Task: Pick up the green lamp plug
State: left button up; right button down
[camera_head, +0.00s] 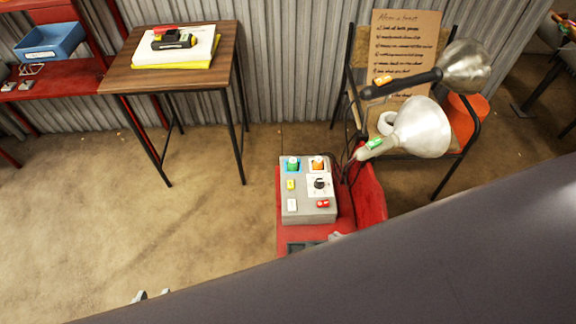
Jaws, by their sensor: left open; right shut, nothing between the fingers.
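A small pale tip (335,237) just below the box seems to be my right gripper, mostly hidden and shut. Neither gripper touches the plug.
The box sits on a red stand (373,196) with dark cables beside it. A second lamp with an orange label (383,79) and a cardboard notice (399,50) are on the chair. A wooden table (125,76) stands at the upper left. A dark sloping surface covers the lower right.

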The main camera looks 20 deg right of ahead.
aim_at(293, 163)
jog(key=u, duration=1.1)
jog(key=j+u, duration=0.25)
jog(key=i+j+u, duration=0.15)
jog(key=j+u, duration=0.15)
jog(key=i+j, duration=0.55)
jog(key=j, duration=0.2)
jog(key=i+z, duration=0.5)
jog(key=z, duration=0.15)
jog(key=i+j+z, duration=0.1)
jog(key=i+z, duration=0.4)
jog(key=z, duration=0.25)
jog(key=i+z, duration=0.15)
jog(key=z, duration=0.2)
jog(key=i+z, duration=0.15)
jog(key=z, duration=0.25)
jog(key=i+z, duration=0.1)
jog(key=z, duration=0.3)
jog(key=i+z, duration=0.15)
jog(key=z, duration=0.25)
jog(key=i+z, duration=0.1)
jog(key=z, duration=0.3)
jog(key=i+z, duration=0.1)
jog(key=z, duration=0.3)
jog(key=i+j+z, duration=0.1)
jog(key=z, duration=0.3)
jog(key=i+j+z, duration=0.1)
jog(key=z, duration=0.3)
jog(key=i+j+z, duration=0.2)
jog(key=z, duration=0.3)
jog(key=i, duration=0.1)
